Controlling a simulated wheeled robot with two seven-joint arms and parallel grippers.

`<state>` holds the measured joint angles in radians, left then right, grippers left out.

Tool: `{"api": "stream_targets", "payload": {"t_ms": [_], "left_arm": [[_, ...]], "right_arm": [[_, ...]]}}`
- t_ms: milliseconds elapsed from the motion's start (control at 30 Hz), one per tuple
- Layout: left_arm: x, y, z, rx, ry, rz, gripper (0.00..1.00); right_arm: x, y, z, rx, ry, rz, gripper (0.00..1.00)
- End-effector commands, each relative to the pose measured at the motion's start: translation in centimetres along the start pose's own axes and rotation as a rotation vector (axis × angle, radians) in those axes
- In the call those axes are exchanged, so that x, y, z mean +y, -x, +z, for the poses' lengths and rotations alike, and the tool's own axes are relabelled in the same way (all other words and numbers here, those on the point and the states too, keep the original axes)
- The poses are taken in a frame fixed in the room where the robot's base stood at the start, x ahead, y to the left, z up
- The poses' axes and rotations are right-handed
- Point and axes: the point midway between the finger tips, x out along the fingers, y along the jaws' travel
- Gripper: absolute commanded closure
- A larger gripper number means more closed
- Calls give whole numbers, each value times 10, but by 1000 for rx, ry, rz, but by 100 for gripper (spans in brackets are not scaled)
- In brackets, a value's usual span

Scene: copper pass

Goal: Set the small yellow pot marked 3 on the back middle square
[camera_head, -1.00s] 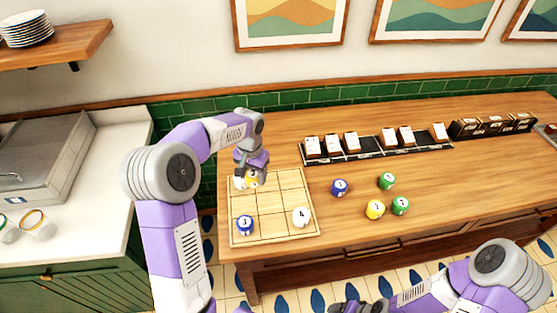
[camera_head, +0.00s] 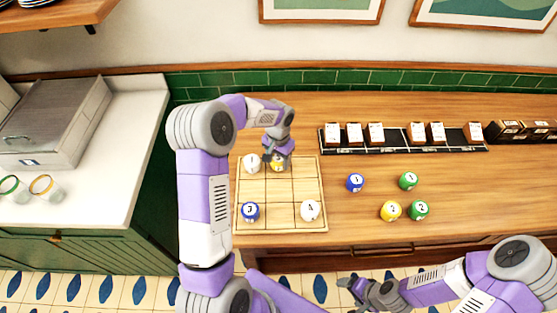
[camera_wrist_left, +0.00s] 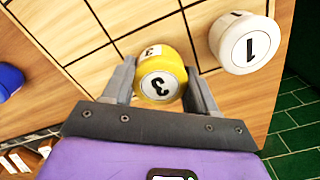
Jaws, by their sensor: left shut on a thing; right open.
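The yellow pot marked 3 (camera_head: 277,165) is between the fingers of my left gripper (camera_head: 278,157), over the back middle square of the grid board (camera_head: 281,194). In the left wrist view the yellow pot (camera_wrist_left: 161,80) stands between the two fingertips (camera_wrist_left: 160,85), its 3 showing. Whether its base touches the board I cannot tell. A white pot marked 1 (camera_head: 252,163) sits on the back left square, close beside; it also shows in the left wrist view (camera_wrist_left: 243,42). My right gripper (camera_head: 358,290) is open and empty, low in front of the counter.
A blue pot (camera_head: 250,211) is on the front left square and a white pot marked 4 (camera_head: 310,210) on the front right. Right of the board stand a blue pot (camera_head: 355,183), a yellow pot (camera_head: 390,211) and two green pots (camera_head: 408,181). A black rack (camera_head: 395,147) is behind.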

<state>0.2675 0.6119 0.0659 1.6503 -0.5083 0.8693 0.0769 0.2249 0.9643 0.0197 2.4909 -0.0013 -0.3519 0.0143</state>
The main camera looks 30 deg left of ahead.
Motion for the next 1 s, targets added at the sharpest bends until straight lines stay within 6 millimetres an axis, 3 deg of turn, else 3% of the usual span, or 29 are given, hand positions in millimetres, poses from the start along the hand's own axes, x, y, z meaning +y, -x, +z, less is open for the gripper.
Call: {"api": "stream_targets", "payload": {"t_ms": [433, 467, 600, 1000], "left_arm": [[0, -12, 0, 1, -1, 0, 77], [0, -12, 0, 1, 0, 0, 38], [0, -11, 0, 1, 0, 0, 17], [0, -2, -1, 3, 0, -1, 17]], "right_arm": [[2, -4, 0, 0, 0, 0, 17], [1, -4, 0, 0, 0, 0, 17], [1, -3, 0, 0, 0, 0, 17], [0, 1, 0, 0, 0, 0, 17]]}}
